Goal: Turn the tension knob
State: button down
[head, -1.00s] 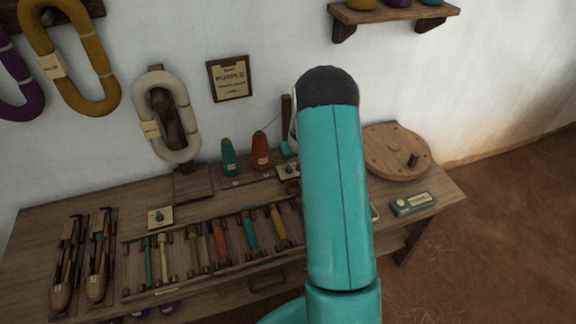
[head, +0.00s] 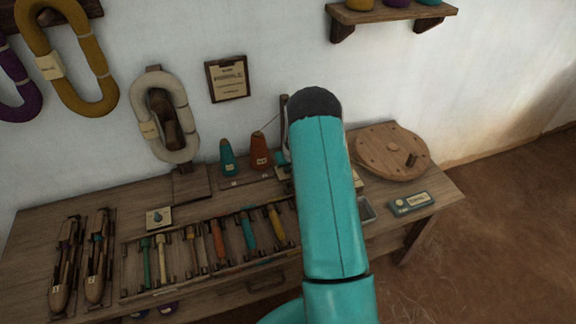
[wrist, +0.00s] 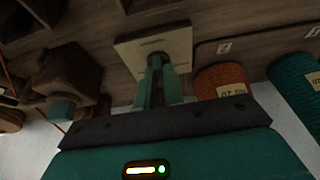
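A cream square plate (wrist: 178,45) with a small dark round knob part (wrist: 155,58) at its middle fills the upper centre of the wrist view. My gripper (wrist: 157,72) points straight at it, with its two green fingers close together and their tips at the knob. The tips overlap the knob, so I cannot tell whether they grip it or only flank it. In the head view my teal arm hides the gripper and most of this plate (head: 282,173).
An orange cone (wrist: 222,78) and a teal cone (wrist: 295,82) stand close beside the plate. A dark wooden block (wrist: 68,72) is on the other side. The bench (head: 100,197) also holds a bobbin rack and a round wooden disc (head: 385,150).

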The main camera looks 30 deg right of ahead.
jog(key=shift+m, duration=0.4)
jog(key=m, duration=0.1)
jog(key=m+h, duration=0.1)
jog(key=m, duration=0.1)
jog(key=m+g+h, duration=0.1)
jog(key=m, duration=0.1)
jog(key=shift+w+a, duration=0.15)
jog(key=shift+a, duration=0.1)
jog(key=m+g, duration=0.1)
jog(key=m, duration=0.2)
jog(key=m+g+h, duration=0.1)
jog(key=m, duration=0.2)
jog(key=shift+w, duration=0.1)
dwell(0.4)
jog(key=c, duration=1.5)
grip_release()
jog(key=shift+r, duration=0.1)
jog(key=v, duration=1.3)
jog(key=shift+a+r, duration=0.25)
jog(key=shift+r, duration=0.05)
